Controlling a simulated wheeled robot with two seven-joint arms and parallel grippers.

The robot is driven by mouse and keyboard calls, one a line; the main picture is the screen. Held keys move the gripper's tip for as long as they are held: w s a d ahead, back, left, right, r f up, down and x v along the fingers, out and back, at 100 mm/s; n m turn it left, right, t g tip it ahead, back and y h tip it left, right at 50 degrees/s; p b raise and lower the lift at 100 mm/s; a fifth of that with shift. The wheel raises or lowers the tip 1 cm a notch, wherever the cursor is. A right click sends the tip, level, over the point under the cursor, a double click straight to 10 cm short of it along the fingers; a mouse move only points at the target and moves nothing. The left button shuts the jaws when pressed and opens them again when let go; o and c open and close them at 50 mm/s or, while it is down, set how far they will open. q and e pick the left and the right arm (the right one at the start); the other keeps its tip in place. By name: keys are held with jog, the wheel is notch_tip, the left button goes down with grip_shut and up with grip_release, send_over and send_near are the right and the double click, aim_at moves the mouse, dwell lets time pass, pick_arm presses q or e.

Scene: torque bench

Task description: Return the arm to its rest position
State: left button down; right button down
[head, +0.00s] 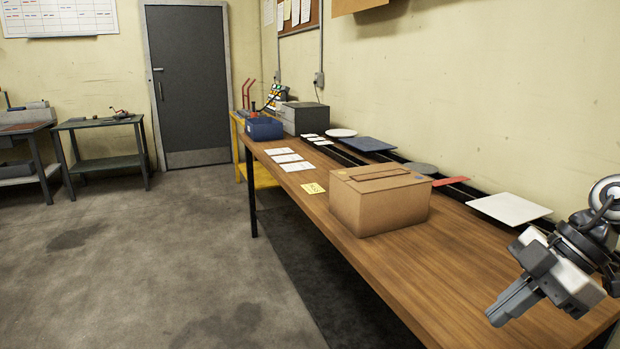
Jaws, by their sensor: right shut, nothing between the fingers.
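My right gripper (513,303) shows at the lower right, over the near end of the wooden bench (440,262). Its fingers are together, with nothing held, and point down and to the left. The wrist and part of my right arm show behind it, cut by the right edge of the picture. My left gripper is not in the picture.
A closed cardboard box (380,200) stands on the bench left of my gripper. A white square plate (508,209) lies behind, near the wall. A blue bin (264,129) and grey box (302,118) stand at the far end. The floor (170,260) left of the bench is clear.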

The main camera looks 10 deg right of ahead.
jog(key=s+a+f+m+t, duration=0.1)
jog(key=a+f+m+t, duration=0.1)
jog(key=f+m+t, duration=0.55)
jog(key=s+a+f+m+t, duration=0.15)
jog(key=f+t, duration=0.35)
jog(key=f, duration=0.5)
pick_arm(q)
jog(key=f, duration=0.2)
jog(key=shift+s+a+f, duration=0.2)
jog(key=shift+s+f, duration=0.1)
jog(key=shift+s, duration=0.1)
pick_arm(e)
jog(key=s+a+f+m+g+h, duration=0.3)
jog(key=s+a+f+m, duration=0.2)
jog(key=a+f, duration=0.5)
jog(key=s+a, duration=0.2)
jog(key=a, duration=0.1)
jog(key=shift+s+f+g, duration=0.15)
jog(key=shift+f+g, duration=0.2)
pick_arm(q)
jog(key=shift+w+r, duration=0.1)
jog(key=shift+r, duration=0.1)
